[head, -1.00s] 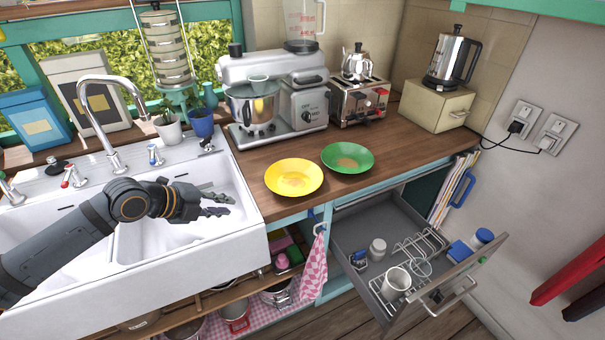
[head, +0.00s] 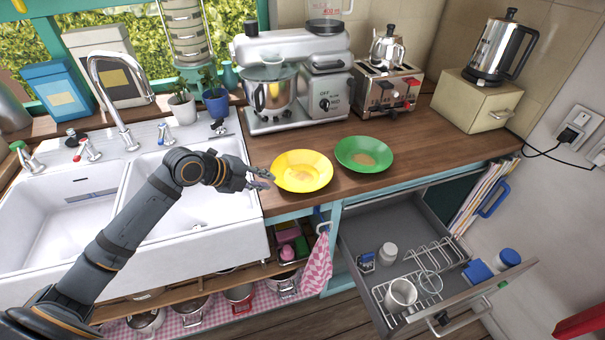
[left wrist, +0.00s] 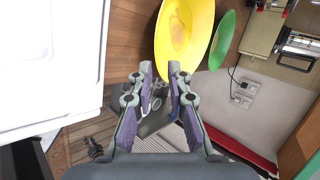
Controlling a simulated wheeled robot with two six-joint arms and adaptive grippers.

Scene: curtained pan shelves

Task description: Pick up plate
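A yellow plate (head: 302,171) with a brownish patch in its middle lies on the wooden counter, right of the sink. A green plate (head: 364,154) with a similar patch lies just right of it. My left gripper (head: 264,179) is at the yellow plate's left edge, its fingers pointing at the plate. In the left wrist view the fingers (left wrist: 160,70) are apart with nothing between them, and the yellow plate (left wrist: 184,35) is just beyond the tips. The green plate (left wrist: 223,38) shows beside it. I cannot tell whether a fingertip touches the rim. My right gripper is not in view.
The white sink (head: 65,215) is left of the plates. A mixer (head: 293,85) and toaster (head: 388,88) stand behind them. An open drawer (head: 375,226) with a rack and cups juts out below the counter. Bare counter (head: 430,140) lies right of the green plate.

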